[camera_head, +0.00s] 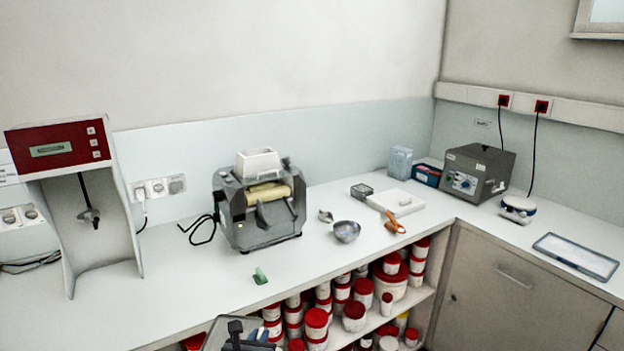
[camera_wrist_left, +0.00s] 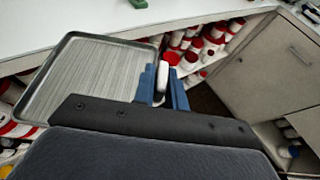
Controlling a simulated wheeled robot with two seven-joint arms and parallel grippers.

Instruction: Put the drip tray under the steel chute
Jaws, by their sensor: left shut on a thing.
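The drip tray (camera_wrist_left: 90,88) is a shallow grey rectangular tray with a raised rim. My left gripper (camera_wrist_left: 163,86) is shut on it at its right edge in the wrist view; the exact grip is partly hidden. In the head view, part of the tray (camera_head: 216,336) and my left gripper (camera_head: 250,338) show at the bottom edge, in front of the counter. The steel chute (camera_head: 275,216) slopes from the front of the grey roller mill (camera_head: 234,216) on the counter, behind the gripper. My right gripper is not in view.
A green object (camera_head: 260,277) lies on the counter (camera_head: 190,300) before the mill. A metal bowl (camera_head: 346,231), a small scoop (camera_head: 326,216) and an orange-handled tool (camera_head: 395,223) lie to its right. Red-lidded tubs (camera_head: 354,315) fill the shelf below. A dispenser (camera_head: 85,200) stands left.

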